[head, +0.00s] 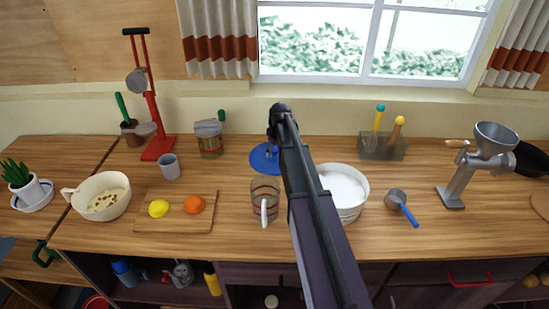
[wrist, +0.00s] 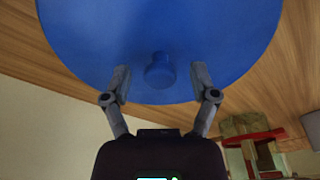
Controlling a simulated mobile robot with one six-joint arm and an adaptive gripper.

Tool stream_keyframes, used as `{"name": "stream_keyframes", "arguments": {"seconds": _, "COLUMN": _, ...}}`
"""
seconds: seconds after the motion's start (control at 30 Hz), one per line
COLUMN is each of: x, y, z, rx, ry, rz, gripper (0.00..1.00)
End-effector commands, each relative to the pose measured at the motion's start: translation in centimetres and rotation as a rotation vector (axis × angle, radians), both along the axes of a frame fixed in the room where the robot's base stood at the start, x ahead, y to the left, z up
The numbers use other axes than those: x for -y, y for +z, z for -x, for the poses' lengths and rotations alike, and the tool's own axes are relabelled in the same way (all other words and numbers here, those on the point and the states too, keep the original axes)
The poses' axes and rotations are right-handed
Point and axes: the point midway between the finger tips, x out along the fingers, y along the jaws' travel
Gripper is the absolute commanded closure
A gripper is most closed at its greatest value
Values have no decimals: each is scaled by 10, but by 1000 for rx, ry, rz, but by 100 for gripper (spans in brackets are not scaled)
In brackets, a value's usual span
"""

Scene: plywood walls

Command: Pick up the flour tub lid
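The flour tub lid (head: 259,163) is a blue disc on the counter, left of and behind the white flour tub (head: 351,212), which stands open with white flour inside. In the wrist view the lid (wrist: 230,45) fills the top of the picture, with its round blue knob (wrist: 160,72) near its edge. My gripper (wrist: 160,76) is open, with one finger on each side of the knob and a gap to it on both sides. In the head view my arm hides part of the lid, and my fingers are hard to make out there.
A glass measuring jug (head: 265,203) stands just in front of the lid. A blue-handled scoop (head: 401,203) and a metal grinder (head: 465,172) are to the right.

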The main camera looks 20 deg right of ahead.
Motion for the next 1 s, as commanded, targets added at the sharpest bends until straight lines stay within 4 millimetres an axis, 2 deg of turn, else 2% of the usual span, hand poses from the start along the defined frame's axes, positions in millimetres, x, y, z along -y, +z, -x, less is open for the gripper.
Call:
{"name": "stream_keyframes", "arguments": {"seconds": 0.03, "x": 0, "y": 0, "z": 0, "rx": 0, "ry": 0, "rz": 0, "gripper": 48}}
{"name": "stream_keyframes", "arguments": {"seconds": 0.2, "x": 0, "y": 0, "z": 0, "rx": 0, "ry": 0, "rz": 0, "gripper": 98}}
{"name": "stream_keyframes", "arguments": {"seconds": 0.67, "x": -1, "y": 2, "z": 0, "rx": 0, "ry": 1, "rz": 0, "gripper": 100}}
{"name": "stream_keyframes", "arguments": {"seconds": 1.0, "x": -1, "y": 21, "z": 0, "rx": 0, "ry": 1, "rz": 0, "gripper": 100}}
